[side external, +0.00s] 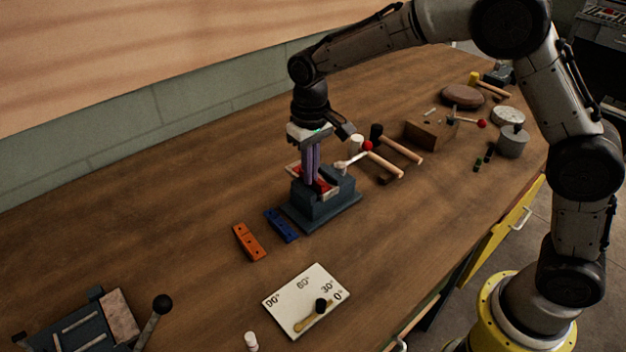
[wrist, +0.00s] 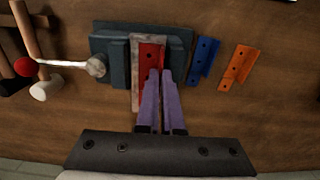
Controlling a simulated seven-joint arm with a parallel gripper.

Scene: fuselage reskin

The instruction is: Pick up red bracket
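The red bracket (wrist: 150,55) sits in the vise (wrist: 117,48), beside its pale jaw plate. In the side view the red bracket (side external: 325,187) shows low on top of the dark blue-grey vise (side external: 318,210). My gripper (side external: 312,181) points straight down over the vise, with its purple fingers reaching to the bracket. In the wrist view the fingertips (wrist: 160,72) overlap the bracket's right edge, with a narrow gap between the fingers. The fingers hide part of the bracket. I cannot tell whether they are clamped on it or just beside it.
A blue bracket (side external: 281,225) and an orange bracket (side external: 249,242) lie beside the vise. The vise handle with a red ball (side external: 367,146) and hammers (side external: 400,150) are on the other side. An angle board (side external: 305,300) lies nearer the front edge.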

